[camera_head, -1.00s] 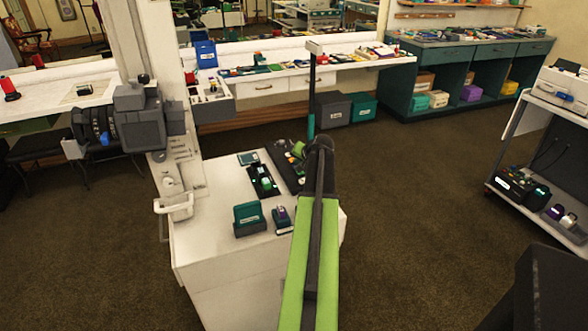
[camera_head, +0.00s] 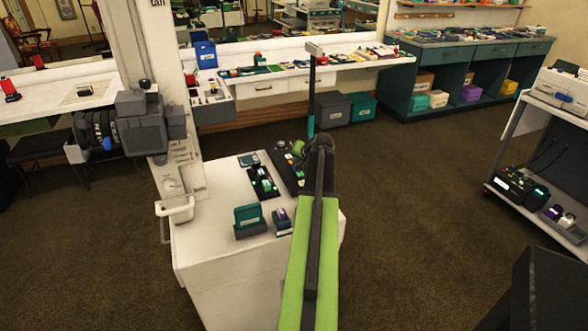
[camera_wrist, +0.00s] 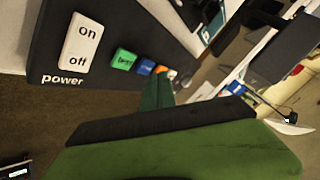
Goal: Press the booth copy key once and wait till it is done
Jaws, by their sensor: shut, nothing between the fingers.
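A black control panel (camera_wrist: 60,18) fills the upper left of the wrist view. It carries a white on/off power switch (camera_wrist: 80,43), a green key (camera_wrist: 123,60), a blue key (camera_wrist: 146,67) and an orange key (camera_wrist: 160,70). The small labels are too blurred to read, so I cannot tell which is the copy key. My gripper (camera_wrist: 158,92) is shut and empty, its dark green fingers close to the blue and orange keys; contact cannot be told. In the head view the panel (camera_head: 288,175) lies on a white cabinet, partly hidden by my arm.
On the cabinet top (camera_head: 210,205) stand a black tray (camera_head: 262,184) with small items, a teal box (camera_head: 248,220) and a small purple-topped item (camera_head: 281,219). A thin dark post (camera_head: 312,85) rises behind. A grey camera-like device (camera_head: 140,120) stands left.

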